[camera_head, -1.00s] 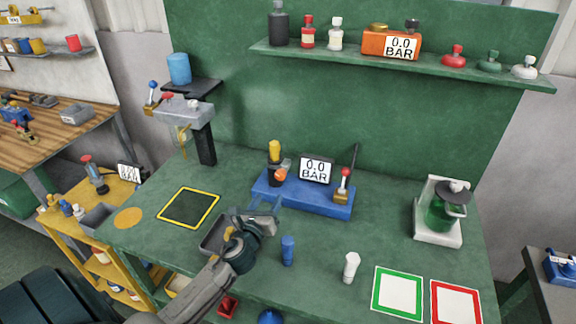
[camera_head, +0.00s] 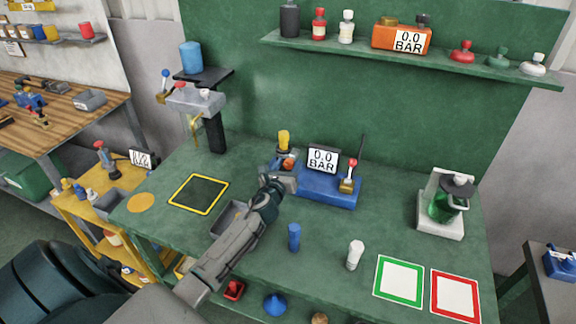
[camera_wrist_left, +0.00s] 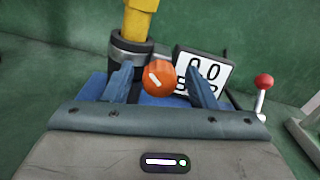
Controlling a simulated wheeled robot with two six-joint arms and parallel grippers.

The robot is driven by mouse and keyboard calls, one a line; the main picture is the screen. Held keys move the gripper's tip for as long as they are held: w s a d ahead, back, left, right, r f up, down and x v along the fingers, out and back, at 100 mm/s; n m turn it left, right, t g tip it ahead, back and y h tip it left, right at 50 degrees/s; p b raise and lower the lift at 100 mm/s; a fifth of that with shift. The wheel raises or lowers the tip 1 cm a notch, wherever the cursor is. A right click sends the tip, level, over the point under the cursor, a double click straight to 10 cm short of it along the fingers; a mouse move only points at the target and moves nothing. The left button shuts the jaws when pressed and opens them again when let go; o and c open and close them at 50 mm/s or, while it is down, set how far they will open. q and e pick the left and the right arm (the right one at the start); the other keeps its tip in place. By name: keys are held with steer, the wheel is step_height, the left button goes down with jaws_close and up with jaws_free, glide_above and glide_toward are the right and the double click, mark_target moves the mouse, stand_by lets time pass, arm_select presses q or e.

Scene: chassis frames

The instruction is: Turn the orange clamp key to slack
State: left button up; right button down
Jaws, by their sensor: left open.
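The orange clamp key (camera_head: 289,163) sits at the left end of the blue fixture (camera_head: 330,193), in front of a dark clamp collar (camera_wrist_left: 130,52) with a yellow cylinder (camera_head: 283,140) upright in it. In the left wrist view the key (camera_wrist_left: 158,78) shows as a round orange knob with a white slanted mark. My left gripper (camera_head: 281,179) is open just in front of the key. Its two fingers stand left and right of the knob in the wrist view; whether they touch it I cannot tell. My right gripper is out of view.
A 0.0 BAR gauge (camera_head: 323,160) and a red-knobbed lever (camera_head: 349,178) stand on the fixture right of the key. A grey tray (camera_head: 228,217) lies partly behind my forearm. A blue bottle (camera_head: 294,238) and a white one (camera_head: 355,255) stand in front.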

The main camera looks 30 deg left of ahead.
arm_select(q)
steer(key=c, duration=1)
steer(key=shift+n, duration=0.4)
steer(key=n+b, duration=0.1)
steer(key=n, duration=0.4)
steer(key=shift+f+b, duration=0.15)
steer(key=shift+b, duration=0.25)
steer(key=n+b, duration=0.1)
steer(key=n, duration=0.2)
steer(key=n+b, duration=0.3)
steer(key=n, duration=0.3)
steer(key=n+b, duration=0.1)
steer(key=n, duration=0.2)
steer(key=shift+b, duration=0.35)
steer(key=shift+n+b, duration=0.5)
steer(key=shift+n, duration=0.6)
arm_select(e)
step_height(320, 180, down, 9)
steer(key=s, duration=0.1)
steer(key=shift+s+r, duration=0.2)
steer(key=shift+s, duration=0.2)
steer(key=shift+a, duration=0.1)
